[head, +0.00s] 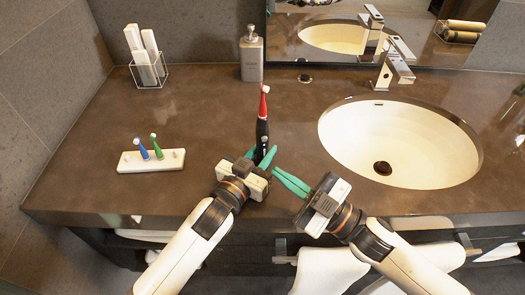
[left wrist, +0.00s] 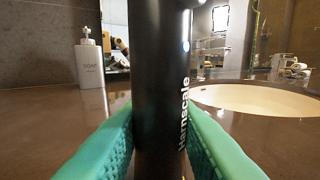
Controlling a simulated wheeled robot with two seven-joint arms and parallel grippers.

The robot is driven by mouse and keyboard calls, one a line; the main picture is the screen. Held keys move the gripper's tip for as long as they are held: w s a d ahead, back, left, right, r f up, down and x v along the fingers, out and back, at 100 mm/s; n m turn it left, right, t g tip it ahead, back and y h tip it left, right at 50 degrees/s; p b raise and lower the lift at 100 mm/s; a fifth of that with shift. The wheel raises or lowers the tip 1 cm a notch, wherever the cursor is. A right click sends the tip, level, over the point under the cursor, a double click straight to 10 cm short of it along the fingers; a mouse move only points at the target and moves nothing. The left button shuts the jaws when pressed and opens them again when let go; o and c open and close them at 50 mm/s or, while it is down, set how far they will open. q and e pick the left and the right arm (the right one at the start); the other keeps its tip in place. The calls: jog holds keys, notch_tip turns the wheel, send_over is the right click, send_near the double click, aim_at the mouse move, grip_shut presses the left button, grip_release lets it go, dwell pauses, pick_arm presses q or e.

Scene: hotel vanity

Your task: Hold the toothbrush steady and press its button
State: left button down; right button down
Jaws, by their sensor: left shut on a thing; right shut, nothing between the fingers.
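The toothbrush (head: 262,125) stands upright on the counter, with a black body, a red neck and a white head. Its black body (left wrist: 160,80) fills the middle of the left wrist view, with white lettering and a small light on its right side. My left gripper (head: 262,156) is shut on the lower part of the body, its green fingers on both sides. My right gripper (head: 276,174) is shut and empty, its green fingertips just right of and below the toothbrush, apart from it. The button's exact place is hard to make out.
A white holder (head: 127,163) with blue and green brush heads lies at left. A soap bottle (head: 251,55) and a clear box (head: 150,77) of white items stand at the back. The sink (head: 400,145) and faucet (head: 394,65) are at right. The counter around the toothbrush is clear.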

pick_arm(q)
jog(key=c, duration=1.1)
grip_release()
jog(key=v, duration=1.2)
